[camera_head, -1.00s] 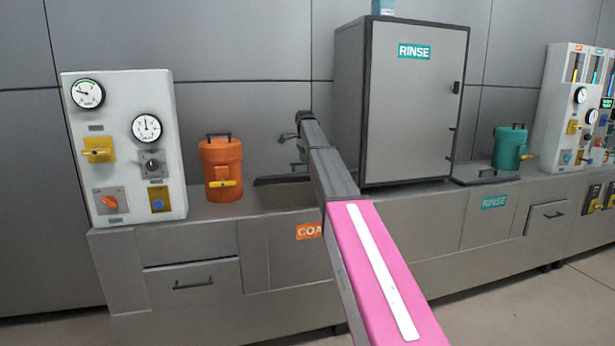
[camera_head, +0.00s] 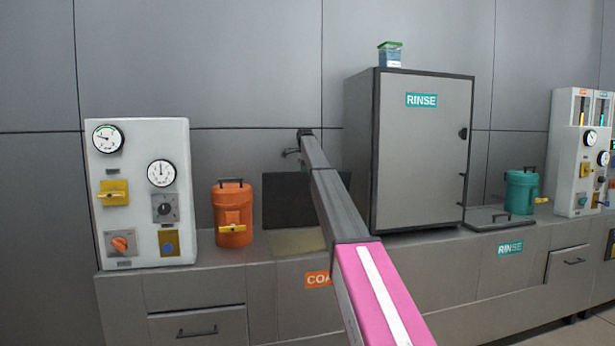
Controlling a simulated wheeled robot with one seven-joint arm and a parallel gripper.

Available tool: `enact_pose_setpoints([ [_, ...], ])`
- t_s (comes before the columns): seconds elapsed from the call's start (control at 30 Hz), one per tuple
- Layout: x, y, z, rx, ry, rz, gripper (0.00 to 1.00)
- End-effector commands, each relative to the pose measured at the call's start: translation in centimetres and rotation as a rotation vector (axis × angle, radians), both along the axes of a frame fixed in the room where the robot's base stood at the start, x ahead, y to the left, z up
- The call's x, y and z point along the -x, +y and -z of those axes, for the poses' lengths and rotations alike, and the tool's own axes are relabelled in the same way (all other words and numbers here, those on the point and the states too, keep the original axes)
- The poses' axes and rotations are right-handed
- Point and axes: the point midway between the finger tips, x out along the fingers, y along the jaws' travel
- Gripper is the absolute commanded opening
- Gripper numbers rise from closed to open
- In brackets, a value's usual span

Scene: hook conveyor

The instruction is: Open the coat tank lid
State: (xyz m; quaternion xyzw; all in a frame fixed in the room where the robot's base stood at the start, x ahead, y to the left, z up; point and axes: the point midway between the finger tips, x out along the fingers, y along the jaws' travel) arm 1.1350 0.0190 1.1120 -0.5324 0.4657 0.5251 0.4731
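The coat tank is set in the counter behind the orange label (camera_head: 317,279), which my arm partly covers. Its dark lid (camera_head: 285,200) stands raised, close to upright, at the back of the tank. Below it a yellowish opening (camera_head: 299,241) shows. My arm crosses in front and hides the right part of the lid and opening. My gripper (camera_head: 288,153) is small and dark at the far end of the arm, above the lid's top edge. Its fingers are too small to tell open from shut, and I cannot tell whether it touches the lid.
An orange canister (camera_head: 233,215) stands left of the tank, beside a control panel (camera_head: 140,240) with gauges. A tall grey rinse cabinet (camera_head: 420,160) stands close on the right, with a small green-topped container (camera_head: 390,55) on it. A teal canister (camera_head: 520,192) stands farther right.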

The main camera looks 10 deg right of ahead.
Motion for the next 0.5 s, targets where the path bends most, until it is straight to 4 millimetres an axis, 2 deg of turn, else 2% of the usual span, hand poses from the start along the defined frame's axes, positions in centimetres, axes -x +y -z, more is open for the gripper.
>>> enact_pose_setpoints([
  [0.03,-0.8,0.28,2.28,-0.003,0.009,-0.003,0.0],
  [0.23,-1.52,0.39,2.29,-0.002,0.009,-0.004,0.0],
  [0.5,-1.48,0.42,2.35,-0.002,0.009,-0.004,0.0],
])
